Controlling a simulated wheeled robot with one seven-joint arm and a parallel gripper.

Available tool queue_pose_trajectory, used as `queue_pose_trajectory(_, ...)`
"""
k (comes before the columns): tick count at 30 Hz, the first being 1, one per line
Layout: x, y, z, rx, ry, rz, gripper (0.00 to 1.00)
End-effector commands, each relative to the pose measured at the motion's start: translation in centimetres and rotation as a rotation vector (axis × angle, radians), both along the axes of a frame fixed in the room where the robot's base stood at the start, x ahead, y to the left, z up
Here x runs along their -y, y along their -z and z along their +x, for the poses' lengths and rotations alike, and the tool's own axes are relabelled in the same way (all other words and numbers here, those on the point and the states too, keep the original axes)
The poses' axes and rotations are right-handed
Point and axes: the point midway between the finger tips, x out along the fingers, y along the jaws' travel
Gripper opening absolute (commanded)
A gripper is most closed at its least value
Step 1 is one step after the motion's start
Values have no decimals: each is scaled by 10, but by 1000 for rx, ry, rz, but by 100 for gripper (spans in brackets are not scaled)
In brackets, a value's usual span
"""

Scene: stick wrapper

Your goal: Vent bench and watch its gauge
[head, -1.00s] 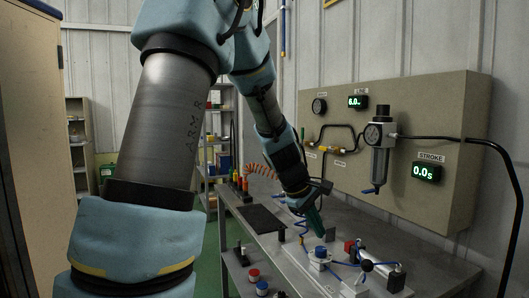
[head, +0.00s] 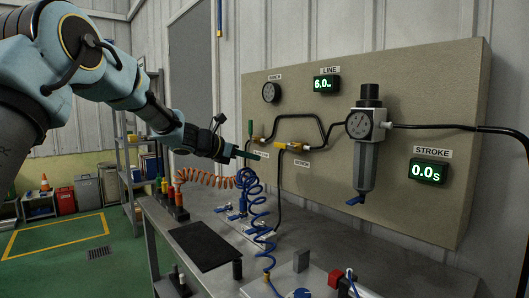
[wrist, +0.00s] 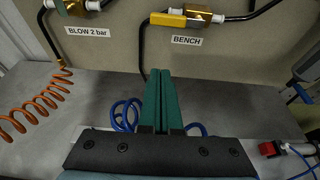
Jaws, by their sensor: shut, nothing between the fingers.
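The bench valve's yellow handle (head: 281,147) lies along its pipe on the panel. In the wrist view the handle (wrist: 168,19) is at the top, left of the brass valve body and above the BENCH label (wrist: 187,40). My gripper (head: 266,155) reaches toward the panel just below and left of this valve. Its green fingers (wrist: 160,72) are together and empty, with the tips below the handle in the wrist view; any gap is hard to judge. A round gauge (head: 271,92) sits at the panel's upper left; its needle is too small to read.
The LINE display (head: 327,83) reads 6.0 and the STROKE display (head: 428,172) reads 0.0 s. The regulator (head: 367,165) hangs right of the valves. The BLOW 2 bar valve (wrist: 75,6) is left of the bench valve. Blue (head: 260,205) and orange (head: 207,179) coiled hoses lie below my arm.

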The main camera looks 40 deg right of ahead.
Motion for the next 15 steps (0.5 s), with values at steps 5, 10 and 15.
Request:
queue_pose_trajectory(5, 3, 1, 0, 1, 0, 2, 0)
queue_pose_trajectory(10, 23, 8, -2, 1, 1, 4, 0)
queue_pose_trajectory(15, 56, 18, -4, 2, 2, 3, 0)
